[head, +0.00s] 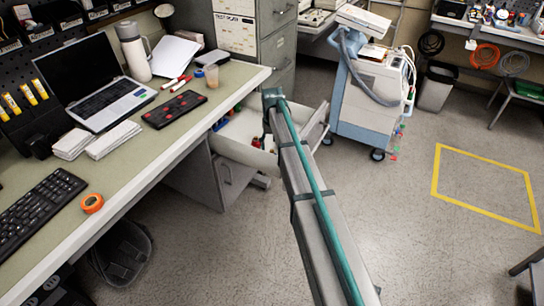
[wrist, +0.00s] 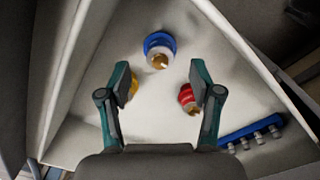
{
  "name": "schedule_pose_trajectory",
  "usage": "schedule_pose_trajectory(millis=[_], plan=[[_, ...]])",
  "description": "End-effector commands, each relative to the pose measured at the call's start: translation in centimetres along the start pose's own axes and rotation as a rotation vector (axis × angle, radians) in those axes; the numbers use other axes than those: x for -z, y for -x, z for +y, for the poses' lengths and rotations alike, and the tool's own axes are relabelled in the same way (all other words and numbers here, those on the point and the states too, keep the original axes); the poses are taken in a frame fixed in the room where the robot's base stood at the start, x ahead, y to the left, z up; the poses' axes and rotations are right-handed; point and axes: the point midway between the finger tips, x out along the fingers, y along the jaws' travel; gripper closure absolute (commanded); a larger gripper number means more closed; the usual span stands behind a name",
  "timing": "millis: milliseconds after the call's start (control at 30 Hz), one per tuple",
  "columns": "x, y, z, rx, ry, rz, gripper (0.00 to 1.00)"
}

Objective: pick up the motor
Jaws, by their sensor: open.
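My gripper (wrist: 161,82) is open and points down into a white drawer (wrist: 88,78), with its two fingers spread apart. A round blue part with a brass-coloured centre (wrist: 159,46) lies on the drawer floor beyond the fingertips, between their lines. A red part with a brass-coloured end (wrist: 186,94) is beside the right finger and partly hidden by it. A yellow part (wrist: 133,86) is mostly hidden behind the left finger. A blue bar with several metal fittings (wrist: 251,133) lies at lower right. I cannot tell which part is the motor. Nothing is between the fingers.
The open drawer (head: 237,150) sticks out below the workbench (head: 185,125) in the head view. Its walls stand close around my gripper. A grey filing cabinet (head: 277,45) is behind it, and a wheeled medical cart (head: 366,100) stands to the right. Floor is clear farther right.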

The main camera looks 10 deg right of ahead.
Motion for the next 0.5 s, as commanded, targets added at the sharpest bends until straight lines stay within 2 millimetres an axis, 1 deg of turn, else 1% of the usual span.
schedule_pose_trajectory(millis=[200,300,400,500], plan=[[0.2,-2.9,0.0,0.0,0.0,-0.003,0.36],[0.2,-4.0,0.0,0.0,0.0,-0.002,0.36],[0.2,-4.5,0.0,0.0,0.0,-0.001,0.36],[0.2,-4.6,0.0,0.0,0.0,0.0,0.36]])
